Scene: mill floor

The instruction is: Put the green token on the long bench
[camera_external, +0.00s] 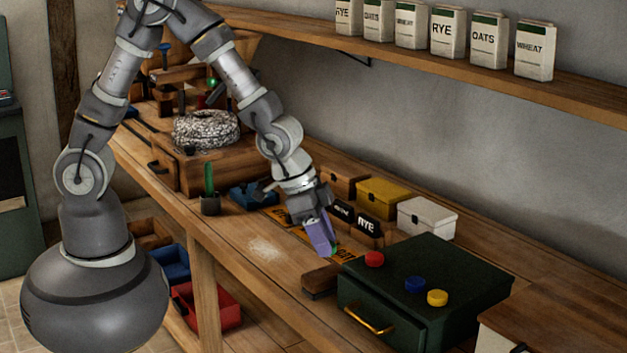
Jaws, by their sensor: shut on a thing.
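My gripper (329,247) is above the long bench (237,240), beside the left end of the dark green drawer box. Its purple fingers are shut on the green token (334,249), of which only a small edge shows at the fingertips. The fingers hide the rest of the token. The long bench is wooden and runs from the back left to the front right.
The green drawer box (440,265) carries a red token (374,259), a blue token (415,285) and a yellow token (437,298). A brush (320,281) lies left of it. Small boxes (383,197) stand behind my gripper. Bare bench lies left of the brush.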

